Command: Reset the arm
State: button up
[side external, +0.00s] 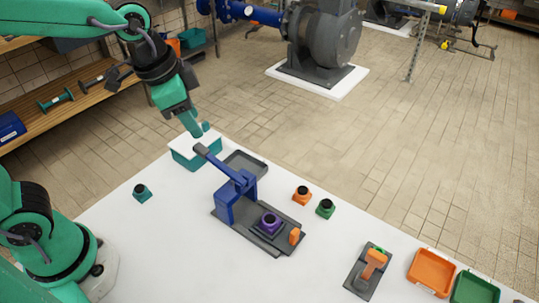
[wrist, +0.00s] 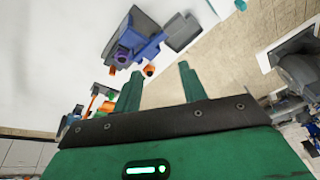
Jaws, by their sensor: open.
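My gripper (side external: 200,130) hangs above the far left part of the white table, over or just in front of a teal box with a white top (side external: 193,150). I cannot tell whether they touch. In the wrist view my gripper (wrist: 159,82) has its two green fingers apart with nothing between them. A blue lever fixture (side external: 246,187) stands on a dark plate to the right of the gripper, its lever arm raised toward the gripper. A purple block with a black top (side external: 270,223) sits on that plate. The fixture also shows in the wrist view (wrist: 142,47).
A teal block (side external: 142,192) stands alone at left. Orange (side external: 302,195) and green (side external: 325,208) blocks stand right of the fixture. A grey tray (side external: 262,158) lies behind it. An orange-handled toggle (side external: 371,263), orange tray (side external: 432,269) and green tray (side external: 474,286) are at right.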

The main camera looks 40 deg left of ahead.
jog(key=s+a+n+t+y, duration=0.1)
jog(key=s+a+n+t, duration=0.1)
jog(key=s+a+n, duration=0.5)
jog(key=shift+s+a+r, duration=0.3)
jog(key=shift+s+a, duration=0.35)
jog(key=shift+a, duration=0.45)
